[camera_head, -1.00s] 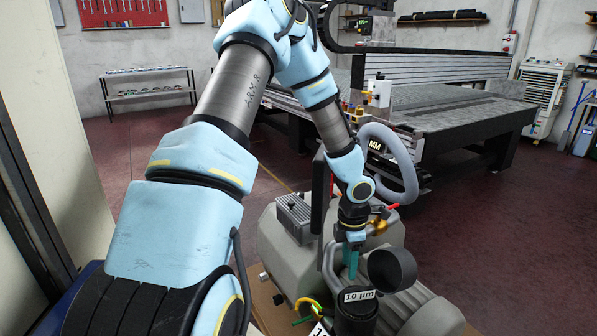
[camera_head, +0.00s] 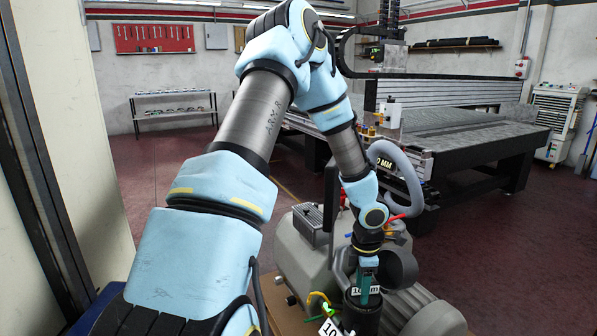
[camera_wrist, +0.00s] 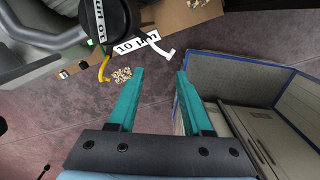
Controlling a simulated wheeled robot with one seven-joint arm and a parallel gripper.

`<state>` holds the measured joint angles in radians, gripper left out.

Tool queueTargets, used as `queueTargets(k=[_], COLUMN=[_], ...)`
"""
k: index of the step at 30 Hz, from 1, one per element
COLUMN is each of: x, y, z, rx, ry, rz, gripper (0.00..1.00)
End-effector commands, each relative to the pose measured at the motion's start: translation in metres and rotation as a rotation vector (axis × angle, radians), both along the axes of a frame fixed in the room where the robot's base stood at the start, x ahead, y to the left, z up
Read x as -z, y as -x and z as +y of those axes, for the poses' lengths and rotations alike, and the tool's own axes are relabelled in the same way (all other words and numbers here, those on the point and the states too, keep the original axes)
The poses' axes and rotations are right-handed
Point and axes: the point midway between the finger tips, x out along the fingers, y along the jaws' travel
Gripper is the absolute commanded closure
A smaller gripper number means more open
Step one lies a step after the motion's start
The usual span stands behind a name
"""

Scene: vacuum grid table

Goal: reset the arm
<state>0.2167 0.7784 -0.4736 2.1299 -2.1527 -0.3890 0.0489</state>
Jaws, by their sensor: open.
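My gripper (camera_head: 367,294) is at the end of my arm, which reaches down over the grey pump (camera_head: 300,258) in the head view. Its teal fingers overlap the white label on a black canister (camera_head: 362,318) in that view; I cannot tell whether they touch it. In the wrist view my gripper (camera_wrist: 159,74) has its two fingers spread apart with nothing between them. The black canister (camera_wrist: 106,18) lies beyond the left finger there, with a white label and a yellow hook-like part beside it.
A grey hose (camera_head: 405,165) curves up behind the gripper. The large machine table (camera_head: 470,140) stands behind. A cabinet-like block with blue edges (camera_wrist: 245,75) is right of the fingers in the wrist view. Red floor (camera_head: 520,270) is open at right.

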Motion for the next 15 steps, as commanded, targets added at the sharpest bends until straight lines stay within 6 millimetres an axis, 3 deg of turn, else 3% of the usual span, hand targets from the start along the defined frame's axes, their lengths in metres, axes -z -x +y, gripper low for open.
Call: queueTargets(k=[8,15], x=[-0.020,-0.052], y=[-0.024,-0.047], z=[0.011,0.028], rx=[0.136,0.354], ry=[0.019,0.035], rz=[-0.110,-0.245], gripper=[0.50,0.50])
